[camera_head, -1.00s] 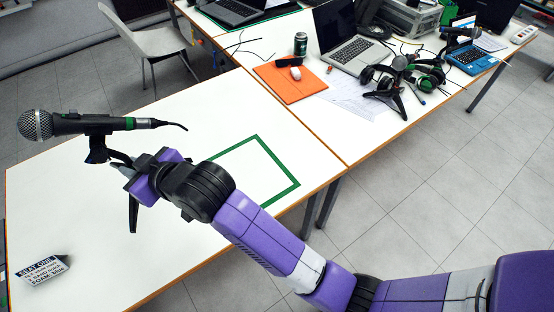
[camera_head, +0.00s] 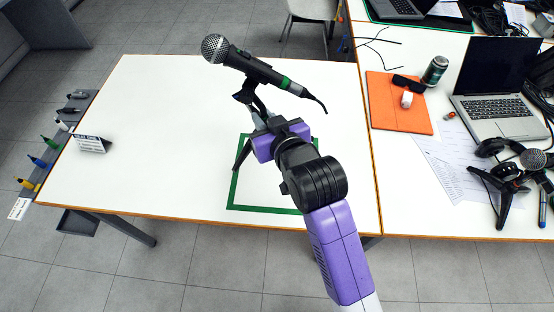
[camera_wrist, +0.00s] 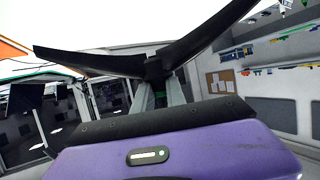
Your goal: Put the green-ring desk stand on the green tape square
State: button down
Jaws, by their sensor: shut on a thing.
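The desk stand with its microphone (camera_head: 255,65) is in my gripper (camera_head: 259,118). The microphone has a grey mesh head, a black body and a green ring near its cable end. The stand's dark legs (camera_head: 243,153) hang below the grip. The green tape square (camera_head: 233,190) lies on the white table, behind and below my gripper and arm in the head view, which hide part of it. In the wrist view the stand's black legs (camera_wrist: 205,38) spread above the shut fingers (camera_wrist: 158,94). Whether the legs touch the table cannot be told.
A small sign (camera_head: 92,144) stands at the table's left. Several markers and tools sit in a side rack (camera_head: 48,150). On the adjoining right table are an orange folder (camera_head: 393,118), a can (camera_head: 435,70), a laptop (camera_head: 498,85) and another microphone stand (camera_head: 503,200).

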notch_tip(320, 180, down, 16)
jog(key=shift+w+f, duration=0.1)
jog(key=shift+f, duration=0.1)
dwell(0.4)
jog(key=shift+f, duration=0.1)
jog(key=c, duration=1.8)
grip_release()
jog(key=shift+f, duration=0.15)
jog(key=o, duration=0.4)
jog(key=shift+o, duration=0.2)
jog(key=shift+r, duration=0.25)
jog(key=v, duration=1.2)
jog(key=shift+f, duration=0.1)
